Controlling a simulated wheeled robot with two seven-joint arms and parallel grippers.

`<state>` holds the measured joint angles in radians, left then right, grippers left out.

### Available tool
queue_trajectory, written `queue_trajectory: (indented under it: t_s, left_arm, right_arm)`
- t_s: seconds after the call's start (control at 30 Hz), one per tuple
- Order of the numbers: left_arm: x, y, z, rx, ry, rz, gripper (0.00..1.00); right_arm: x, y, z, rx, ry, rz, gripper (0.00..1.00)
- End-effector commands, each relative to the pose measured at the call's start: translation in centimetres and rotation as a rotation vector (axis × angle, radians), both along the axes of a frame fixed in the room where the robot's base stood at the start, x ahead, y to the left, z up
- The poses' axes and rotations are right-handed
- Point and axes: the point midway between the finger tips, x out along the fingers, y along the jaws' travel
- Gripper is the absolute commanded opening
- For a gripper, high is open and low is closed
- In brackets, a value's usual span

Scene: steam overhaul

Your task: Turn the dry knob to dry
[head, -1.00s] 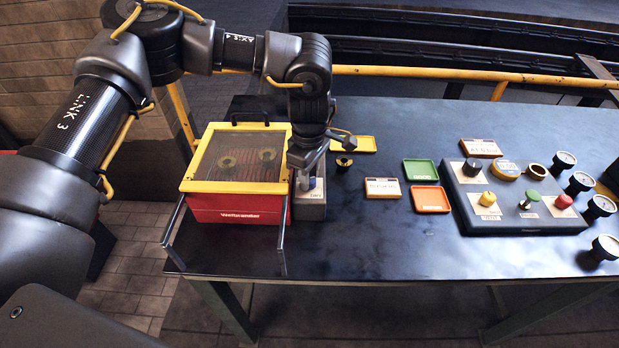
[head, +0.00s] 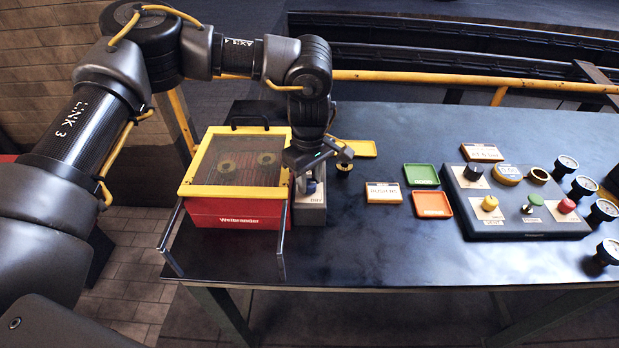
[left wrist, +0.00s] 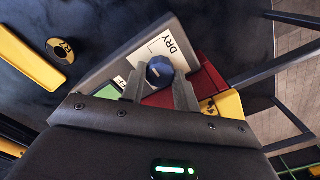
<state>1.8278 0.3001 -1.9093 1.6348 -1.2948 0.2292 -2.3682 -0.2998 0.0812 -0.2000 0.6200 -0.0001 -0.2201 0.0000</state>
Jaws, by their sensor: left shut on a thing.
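The dry knob (left wrist: 159,71) is a dark blue knob on a grey box (left wrist: 125,62) with a white label reading DRY. In the head view the grey box (head: 311,211) stands at the right side of the red and yellow cabinet. My left gripper (head: 308,178) is above the box and hides most of the knob there. In the left wrist view the left gripper (left wrist: 160,84) has its two fingers on either side of the knob, shut on it. Part of a second label shows near the left finger. My right gripper is not in view.
The red cabinet (head: 238,211) with a yellow-framed lid is close beside the box. To the right are a yellow tray (head: 357,148), green tray (head: 421,174), orange tray (head: 432,204) and a control panel (head: 520,218) with gauges. The front middle of the table is clear.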

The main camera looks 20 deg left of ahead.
Motion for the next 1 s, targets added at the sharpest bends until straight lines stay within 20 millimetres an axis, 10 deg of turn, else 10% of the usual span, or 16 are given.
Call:
queue_trajectory:
  t_s: [0.1,0.13,0.27,0.67,1.0]
  left_arm:
    - [0.1,0.0,0.1,-0.001,-0.004,0.0,0.08]
    - [0.1,0.0,0.1,-0.001,-0.004,0.0,0.34]
    - [0.1,0.0,0.1,-0.001,-0.003,0.0,0.51]
    - [0.1,0.0,0.8,-0.001,-0.003,0.001,0.52]
    - [0.1,0.0,7.2,0.0,-0.006,0.001,0.52]
  right_arm:
    - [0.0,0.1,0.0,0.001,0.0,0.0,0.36]
    - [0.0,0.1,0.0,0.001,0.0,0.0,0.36]
    - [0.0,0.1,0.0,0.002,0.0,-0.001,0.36]
    - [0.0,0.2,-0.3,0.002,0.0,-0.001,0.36]
    - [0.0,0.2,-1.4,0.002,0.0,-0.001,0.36]
